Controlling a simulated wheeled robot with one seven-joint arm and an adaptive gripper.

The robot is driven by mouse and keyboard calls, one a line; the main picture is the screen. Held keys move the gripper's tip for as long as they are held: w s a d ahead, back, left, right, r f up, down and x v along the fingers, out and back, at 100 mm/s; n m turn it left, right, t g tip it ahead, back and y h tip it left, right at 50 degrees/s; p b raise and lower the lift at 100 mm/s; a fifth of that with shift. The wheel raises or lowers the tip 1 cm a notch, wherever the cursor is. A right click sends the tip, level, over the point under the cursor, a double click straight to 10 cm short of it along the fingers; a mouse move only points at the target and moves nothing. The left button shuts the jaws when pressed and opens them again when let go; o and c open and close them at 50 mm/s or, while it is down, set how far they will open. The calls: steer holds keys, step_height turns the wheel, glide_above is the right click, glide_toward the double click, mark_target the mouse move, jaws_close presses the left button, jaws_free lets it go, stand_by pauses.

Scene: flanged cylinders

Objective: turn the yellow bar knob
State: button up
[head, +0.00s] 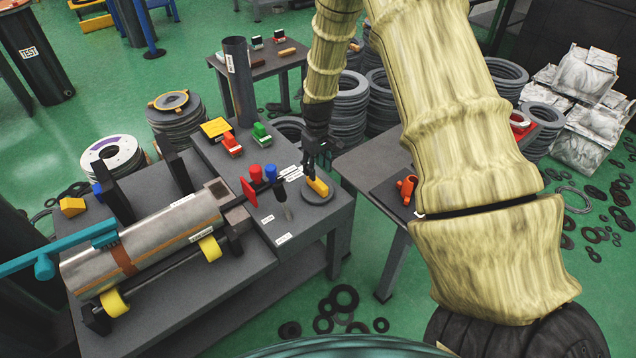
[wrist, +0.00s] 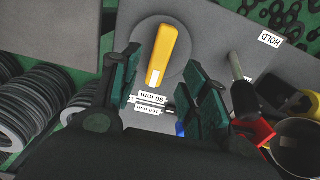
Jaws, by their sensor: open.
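The yellow bar knob (head: 318,187) sits on a round grey disc (head: 316,198) at the right corner of the grey machine table. In the wrist view the yellow bar (wrist: 161,55) lies nearly upright in the picture, leaning slightly right at its top, with a pale mark near its lower end. My gripper (head: 319,162) is close above the knob in the head view. In the wrist view my gripper (wrist: 162,78) is open, its two dark green fingers to the left and right of the bar. A gap shows on both sides, and I see no contact.
A side table (head: 375,205) with an orange part is at right.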

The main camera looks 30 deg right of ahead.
mark_target(318, 181)
steer(key=shift+f, duration=3.75)
jaws_close()
